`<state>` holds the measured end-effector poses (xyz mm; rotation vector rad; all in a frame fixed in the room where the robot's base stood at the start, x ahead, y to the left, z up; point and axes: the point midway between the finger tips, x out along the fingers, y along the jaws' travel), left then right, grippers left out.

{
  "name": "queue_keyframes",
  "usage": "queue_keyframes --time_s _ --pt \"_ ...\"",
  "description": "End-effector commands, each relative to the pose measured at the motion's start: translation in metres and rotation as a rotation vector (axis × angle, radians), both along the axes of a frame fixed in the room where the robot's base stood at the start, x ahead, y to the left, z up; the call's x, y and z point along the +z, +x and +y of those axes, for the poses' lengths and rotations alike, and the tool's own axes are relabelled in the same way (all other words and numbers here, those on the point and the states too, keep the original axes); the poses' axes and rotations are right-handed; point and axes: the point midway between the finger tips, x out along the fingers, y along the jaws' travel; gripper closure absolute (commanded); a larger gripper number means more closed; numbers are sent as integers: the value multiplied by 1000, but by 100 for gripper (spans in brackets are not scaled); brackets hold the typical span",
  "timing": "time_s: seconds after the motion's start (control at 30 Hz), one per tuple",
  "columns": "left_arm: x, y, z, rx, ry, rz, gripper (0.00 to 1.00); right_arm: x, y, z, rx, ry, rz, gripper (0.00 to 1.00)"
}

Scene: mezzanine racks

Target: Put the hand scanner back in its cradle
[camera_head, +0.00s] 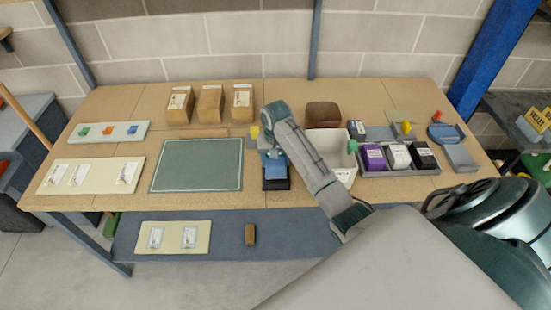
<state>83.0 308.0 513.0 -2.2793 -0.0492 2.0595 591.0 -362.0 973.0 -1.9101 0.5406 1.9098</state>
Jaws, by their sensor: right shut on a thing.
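My right arm reaches in from the right over the packing table. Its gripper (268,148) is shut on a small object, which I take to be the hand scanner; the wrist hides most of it. A yellow part (254,132) shows at the left side of the wrist, and I cannot tell whether it belongs to the scanner. Just below the gripper in the picture is a blue and black holder (276,184), which looks like the cradle. I cannot tell whether the held object touches it. My left gripper is not in view.
A green mat (198,187) lies to the left, clear on top. Brown boxes (210,104) stand behind it. A white bin (344,178) and a grey tray (400,173) with purple, white and black boxes are at the right. Cream boards with cards lie at the far left.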

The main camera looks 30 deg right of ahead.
Motion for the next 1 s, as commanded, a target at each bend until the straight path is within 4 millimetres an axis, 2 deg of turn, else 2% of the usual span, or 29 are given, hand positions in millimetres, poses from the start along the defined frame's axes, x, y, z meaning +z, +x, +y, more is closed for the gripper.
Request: queue_keyframes --time_s 0.13,0.57,1.0 --pt "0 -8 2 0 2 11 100 -1 0 0 0 0 0 69" --pt "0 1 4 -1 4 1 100 -2 0 0 0 -1 -1 69" --pt "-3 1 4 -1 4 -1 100 -13 1 0 0 0 -1 69"
